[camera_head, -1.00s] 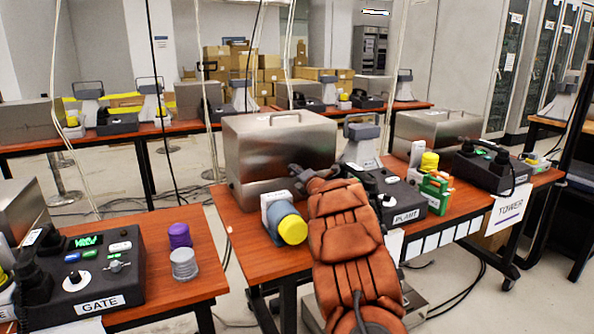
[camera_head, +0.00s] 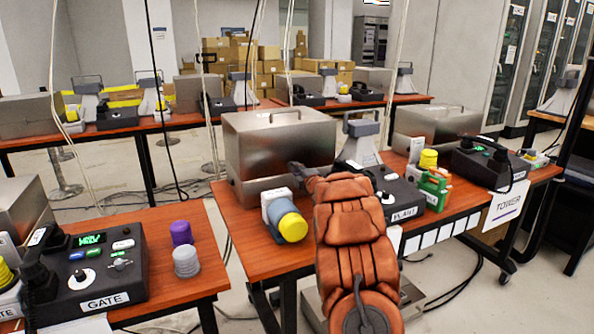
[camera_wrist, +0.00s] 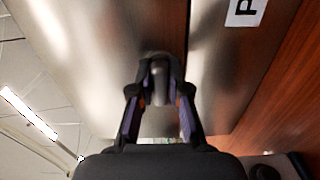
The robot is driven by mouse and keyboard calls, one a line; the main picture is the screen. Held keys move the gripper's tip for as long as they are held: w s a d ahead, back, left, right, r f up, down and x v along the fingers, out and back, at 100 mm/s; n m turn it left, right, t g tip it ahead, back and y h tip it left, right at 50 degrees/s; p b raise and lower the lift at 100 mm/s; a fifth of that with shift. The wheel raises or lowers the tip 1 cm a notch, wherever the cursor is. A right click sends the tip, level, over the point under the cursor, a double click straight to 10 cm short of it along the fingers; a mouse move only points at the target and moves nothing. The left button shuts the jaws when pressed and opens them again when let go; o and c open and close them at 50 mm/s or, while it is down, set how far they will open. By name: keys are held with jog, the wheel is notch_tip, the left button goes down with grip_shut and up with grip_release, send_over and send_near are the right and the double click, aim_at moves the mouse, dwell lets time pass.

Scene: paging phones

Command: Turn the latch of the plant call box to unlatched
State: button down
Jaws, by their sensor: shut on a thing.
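The plant call box is a brushed-steel box (camera_head: 279,140) with a top handle, on the middle table in the head view. In the wrist view its metal face (camera_wrist: 90,60) fills much of the picture, with a dark seam and a white label (camera_wrist: 246,10) starting with "P". My gripper (camera_wrist: 160,92) is shut on a small grey latch (camera_wrist: 159,72) at this face, one dark finger on each side. The latch is partly hidden between the fingertips, and I cannot tell its exact angle. In the head view my orange-covered arm hides most of the gripper and the latch.
A black console (camera_head: 385,190) labelled PLANT is right of my arm. The GATE table (camera_head: 190,285) is at left, with floor between the tables.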

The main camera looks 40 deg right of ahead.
jog(key=c, duration=1.1)
grip_release()
jog(key=shift+s, duration=0.1)
jog(key=v, duration=0.7)
jog(key=shift+s+a, duration=0.1)
jog(key=shift+s, duration=0.05)
